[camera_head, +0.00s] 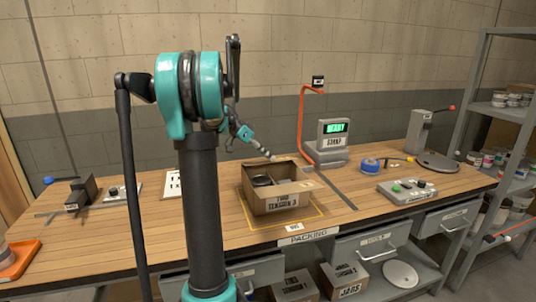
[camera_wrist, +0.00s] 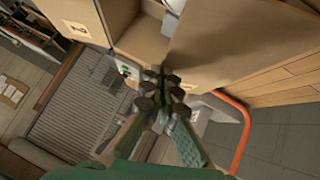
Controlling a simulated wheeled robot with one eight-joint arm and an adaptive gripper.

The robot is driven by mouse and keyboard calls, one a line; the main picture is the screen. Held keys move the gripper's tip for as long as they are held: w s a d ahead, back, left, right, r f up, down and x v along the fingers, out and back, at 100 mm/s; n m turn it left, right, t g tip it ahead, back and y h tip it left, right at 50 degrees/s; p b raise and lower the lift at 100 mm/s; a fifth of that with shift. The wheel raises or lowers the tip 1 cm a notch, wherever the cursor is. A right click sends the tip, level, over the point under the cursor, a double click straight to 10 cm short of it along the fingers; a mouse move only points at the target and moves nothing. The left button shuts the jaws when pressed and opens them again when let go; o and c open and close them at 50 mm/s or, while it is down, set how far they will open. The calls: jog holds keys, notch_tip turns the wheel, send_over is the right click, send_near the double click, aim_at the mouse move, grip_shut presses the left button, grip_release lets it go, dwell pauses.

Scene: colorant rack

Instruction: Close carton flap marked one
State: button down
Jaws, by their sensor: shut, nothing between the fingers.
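The open brown carton (camera_head: 282,206) stands on the bench inside a yellow outline, with dark round things in it. Its front is lettered, partly readable as "TWO". I cannot make out a flap marked one. My gripper (camera_head: 270,156) is shut and empty, above the carton's back edge. In the wrist view my gripper (camera_wrist: 163,90) shows with its fingertips together, close to a large brown cardboard panel (camera_wrist: 235,40), which looks like a carton flap. I cannot tell whether they touch.
Behind the carton stand a scale with a green display (camera_head: 333,134) and an orange-red post (camera_head: 301,125). Blue tape (camera_head: 371,164) and a grey button box (camera_head: 406,191) lie to the right. My arm hides part of the bench left of the carton.

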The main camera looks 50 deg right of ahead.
jog(key=shift+s+a+f+m+t+h, duration=0.25)
jog(key=shift+s+f+m+t, duration=0.15)
jog(key=shift+f, duration=0.2)
jog(key=shift+s+a+f+m+t+h, duration=0.1)
jog(key=shift+s+f+m+t+h, duration=0.15)
jog(key=shift+f+t, duration=0.65)
jog(key=shift+f, duration=0.1)
jog(key=shift+r, duration=0.1)
